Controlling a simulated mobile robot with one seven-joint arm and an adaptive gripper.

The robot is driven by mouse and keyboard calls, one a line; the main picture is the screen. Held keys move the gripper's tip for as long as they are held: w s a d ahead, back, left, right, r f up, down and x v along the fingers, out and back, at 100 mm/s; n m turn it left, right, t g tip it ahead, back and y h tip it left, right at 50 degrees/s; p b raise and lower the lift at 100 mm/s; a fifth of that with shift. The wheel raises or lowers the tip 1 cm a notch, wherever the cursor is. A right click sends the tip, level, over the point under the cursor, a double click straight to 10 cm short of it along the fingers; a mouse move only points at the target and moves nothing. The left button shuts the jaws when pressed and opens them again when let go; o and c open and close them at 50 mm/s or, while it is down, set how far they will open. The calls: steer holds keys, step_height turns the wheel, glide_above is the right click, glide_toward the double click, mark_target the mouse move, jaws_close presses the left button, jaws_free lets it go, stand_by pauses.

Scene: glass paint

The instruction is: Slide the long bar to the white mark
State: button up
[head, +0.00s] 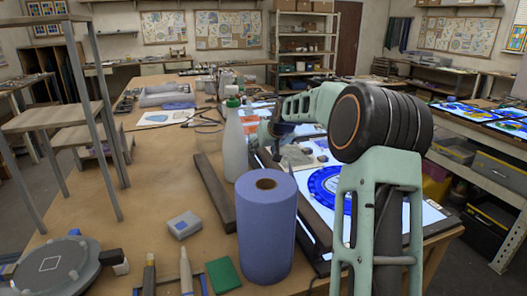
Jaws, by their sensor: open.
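A long dark bar (214,192) lies on the wooden table, left of the white bottle and the blue paper roll. A second dark bar (312,228) runs along the near-left edge of the lit glass panel, partly hidden by the roll. I cannot tell which one is the task's bar. My gripper (266,143) is at the end of my arm, just right of the bottle and over the panel's left side. It is open, small in view and partly hidden; I see nothing held. I cannot make out a clear white mark on the table.
The blue roll (266,230) and white bottle (235,145) stand between the bars. A small grey box (184,225), a green pad (223,275) and a round grey device (60,265) lie near the front. The table's left middle is fairly clear.

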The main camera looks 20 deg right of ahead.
steer(key=shift+w+f, duration=0.2)
steer(key=shift+c, duration=0.5)
jaws_close()
